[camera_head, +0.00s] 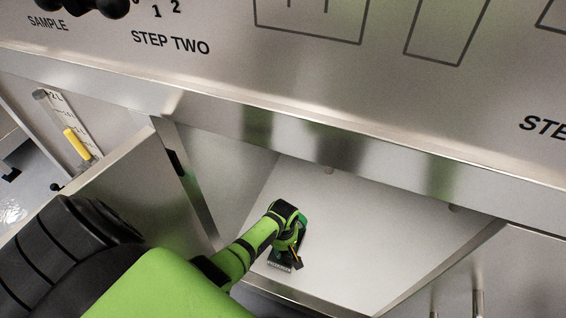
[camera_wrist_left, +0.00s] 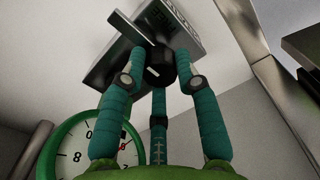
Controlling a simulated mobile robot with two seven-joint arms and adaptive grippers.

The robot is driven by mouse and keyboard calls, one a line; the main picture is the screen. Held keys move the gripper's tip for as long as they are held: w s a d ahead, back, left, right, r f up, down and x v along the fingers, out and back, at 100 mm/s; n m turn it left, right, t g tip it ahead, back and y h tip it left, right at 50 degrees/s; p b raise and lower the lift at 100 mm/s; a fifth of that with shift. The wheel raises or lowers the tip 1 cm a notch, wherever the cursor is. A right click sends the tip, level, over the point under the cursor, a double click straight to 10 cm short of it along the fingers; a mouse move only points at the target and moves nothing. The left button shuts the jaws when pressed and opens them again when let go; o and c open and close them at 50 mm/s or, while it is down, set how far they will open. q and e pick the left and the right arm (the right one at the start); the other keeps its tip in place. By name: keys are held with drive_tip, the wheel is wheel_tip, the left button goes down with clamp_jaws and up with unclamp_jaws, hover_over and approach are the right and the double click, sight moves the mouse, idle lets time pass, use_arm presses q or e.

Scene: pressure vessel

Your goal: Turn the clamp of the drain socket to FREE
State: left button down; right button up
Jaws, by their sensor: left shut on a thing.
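The drain socket's clamp shows in the left wrist view as a dark round hub (camera_wrist_left: 159,68) with a flat grey bar (camera_wrist_left: 134,28) beside it. Behind it is a grey block (camera_wrist_left: 180,25) with lettering that seems to include FREE. My left gripper (camera_wrist_left: 160,80) has its teal fingers closed around the dark hub. In the head view my left gripper (camera_head: 290,243) reaches into the white recess, and its own wrist hides most of the socket. A small label plate (camera_head: 279,267) shows just below it. The clamp's exact angle cannot be told. My right gripper is out of view.
A green-rimmed dial (camera_wrist_left: 93,146) sits close to my left fingers in the wrist view. The recess (camera_head: 370,240) has bare white walls and a steel edge above. An open cabinet door (camera_head: 125,195) stands left of my arm. A yellow-marked level scale (camera_head: 77,144) is further left.

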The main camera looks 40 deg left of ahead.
use_arm(q)
drive_tip(key=c, duration=0.9)
unclamp_jaws()
wheel_tip(320, 180, up, 12)
